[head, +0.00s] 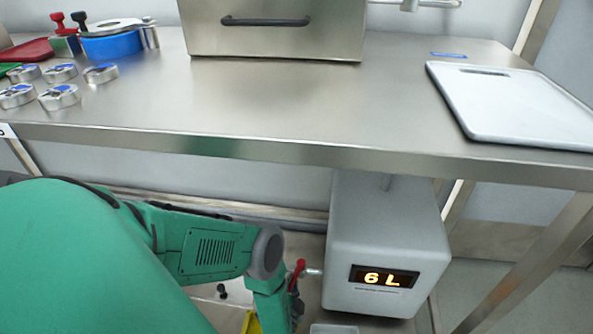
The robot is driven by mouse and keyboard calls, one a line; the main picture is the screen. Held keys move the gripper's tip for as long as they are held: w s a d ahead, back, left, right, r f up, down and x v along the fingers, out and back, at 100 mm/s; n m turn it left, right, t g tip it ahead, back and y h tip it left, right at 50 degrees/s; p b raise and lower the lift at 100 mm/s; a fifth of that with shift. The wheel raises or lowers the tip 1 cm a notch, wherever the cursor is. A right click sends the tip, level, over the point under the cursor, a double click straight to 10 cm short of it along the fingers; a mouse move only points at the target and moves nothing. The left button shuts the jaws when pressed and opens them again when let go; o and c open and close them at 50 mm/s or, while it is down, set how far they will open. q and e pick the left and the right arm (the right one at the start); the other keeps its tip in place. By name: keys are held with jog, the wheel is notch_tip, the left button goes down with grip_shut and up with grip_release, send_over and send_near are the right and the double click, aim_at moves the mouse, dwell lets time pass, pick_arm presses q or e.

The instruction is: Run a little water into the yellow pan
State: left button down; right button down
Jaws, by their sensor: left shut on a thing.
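A grey water box (385,215) stands under the table and its display (384,277) reads "6 L". A short metal tap (313,272) with a red handle (297,270) sticks out of its left side. My left gripper (297,303) is low beside the tap, partly hidden by my green wrist. It appears shut on the red handle, though its fingertips are hard to make out. A small piece of the yellow pan (252,323) shows at the bottom edge, left of my wrist. The rest of the pan and any water in it are hidden. My right gripper is out of view.
The steel table (270,110) overhangs the box. On it are a metal case (275,40), a white board (515,105), a blue container (112,46) and several round metal tins (60,96). A table leg (540,255) stands at the right. A pale tray (334,329) shows at the bottom.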

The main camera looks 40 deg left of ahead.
pick_arm(q)
jog(key=shift+a+t+h, duration=0.1)
jog(key=shift+t+h, duration=0.2)
jog(key=c, duration=1.5)
grip_release()
jog(key=shift+r, duration=0.1)
jog(key=shift+s+d, duration=0.15)
jog(key=shift+d, duration=0.05)
jog(key=v, duration=0.7)
jog(key=shift+s+d, duration=0.1)
jog(key=shift+d, duration=0.1)
